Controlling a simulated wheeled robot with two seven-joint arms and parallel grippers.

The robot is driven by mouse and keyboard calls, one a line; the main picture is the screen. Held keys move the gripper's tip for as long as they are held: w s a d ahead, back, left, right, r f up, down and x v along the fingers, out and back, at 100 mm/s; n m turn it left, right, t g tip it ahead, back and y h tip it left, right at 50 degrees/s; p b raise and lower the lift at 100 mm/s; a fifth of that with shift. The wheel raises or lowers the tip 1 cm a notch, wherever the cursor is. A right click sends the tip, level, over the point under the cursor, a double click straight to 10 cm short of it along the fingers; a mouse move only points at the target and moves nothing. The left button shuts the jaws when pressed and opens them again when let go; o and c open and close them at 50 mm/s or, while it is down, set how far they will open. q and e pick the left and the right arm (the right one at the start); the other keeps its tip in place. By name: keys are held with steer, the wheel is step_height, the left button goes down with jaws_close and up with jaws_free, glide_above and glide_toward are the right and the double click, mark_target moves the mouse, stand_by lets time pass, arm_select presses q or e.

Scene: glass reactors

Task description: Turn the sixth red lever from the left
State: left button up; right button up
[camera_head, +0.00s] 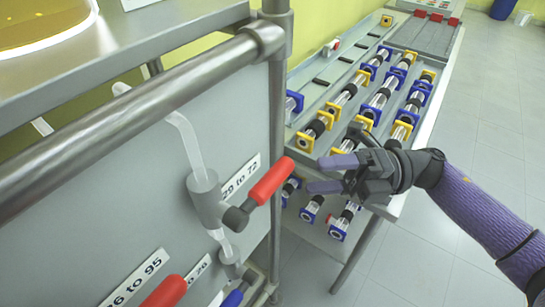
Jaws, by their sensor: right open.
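A red lever (271,181) sits on a grey valve (208,198) in the middle of the head view, below a bent clear tube. It slants up to the right, beside a label ending "to 72". A second red lever (165,292) shows at the bottom edge, near a label ending "to 95". I cannot tell from this view which lever is sixth from the left. My right gripper (324,175) is open and empty, its two purple fingers pointing left, to the right of the upper red lever and apart from it. My left gripper is not in view.
A metal rail (130,115) and upright post run in front of the grey panel (100,195). A blue lever (233,298) shows low down. A bench (425,130) with several blue and yellow clamped tubes stands behind my right gripper. Open tiled floor (480,150) lies right.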

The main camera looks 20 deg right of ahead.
mark_target(273, 181)
steer(key=a, duration=0.5)
steer(key=a+r, duration=0.1)
steer(key=a, duration=0.1)
steer(key=shift+w+a+p, duration=0.3)
steer(key=shift+w+p, duration=0.05)
steer(key=shift+w, duration=0.05)
steer(key=shift+c, duration=0.2)
steer(key=shift+f, duration=0.1)
jaws_close()
stand_by(0.4)
